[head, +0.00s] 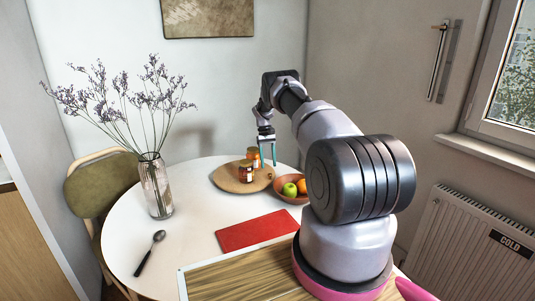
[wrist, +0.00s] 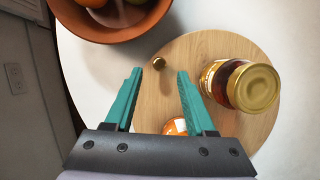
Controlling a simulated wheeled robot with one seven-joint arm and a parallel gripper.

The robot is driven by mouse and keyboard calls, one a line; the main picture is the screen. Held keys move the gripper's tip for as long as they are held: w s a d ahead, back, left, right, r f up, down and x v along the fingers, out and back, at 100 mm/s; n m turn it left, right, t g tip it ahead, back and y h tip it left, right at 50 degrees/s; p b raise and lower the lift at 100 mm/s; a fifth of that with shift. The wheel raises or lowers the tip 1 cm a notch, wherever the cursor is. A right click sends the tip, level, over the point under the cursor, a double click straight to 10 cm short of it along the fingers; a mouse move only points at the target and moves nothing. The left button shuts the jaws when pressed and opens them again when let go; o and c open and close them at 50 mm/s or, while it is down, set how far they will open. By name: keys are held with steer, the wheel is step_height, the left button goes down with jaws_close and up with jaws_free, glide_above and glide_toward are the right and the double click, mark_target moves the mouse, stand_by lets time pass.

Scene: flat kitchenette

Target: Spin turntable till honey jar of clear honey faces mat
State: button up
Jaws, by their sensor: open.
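The round wooden turntable (head: 226,184) stands on the white table, and it fills the middle of the wrist view (wrist: 215,45). A dark amber jar with a gold lid (head: 246,174) stands on its near side, towards the red mat (head: 258,231); it is at right in the wrist view (wrist: 222,78). An orange jar (head: 253,154) stands at the back, partly hidden by my gripper in the wrist view (wrist: 175,126). I cannot tell which holds clear honey. A small knob (wrist: 159,62) is on the turntable near the rim. My gripper (wrist: 160,72) is open above it, the knob showing between the fingertips.
A terracotta bowl of fruit (head: 291,198) stands close to the turntable's right side. A glass vase of purple flowers (head: 154,188) and a black-handled spoon (head: 150,252) are at left. A wooden board (head: 235,280) is in front. The table between vase and mat is clear.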

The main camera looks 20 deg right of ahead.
steer(key=v, duration=0.6)
stand_by(0.4)
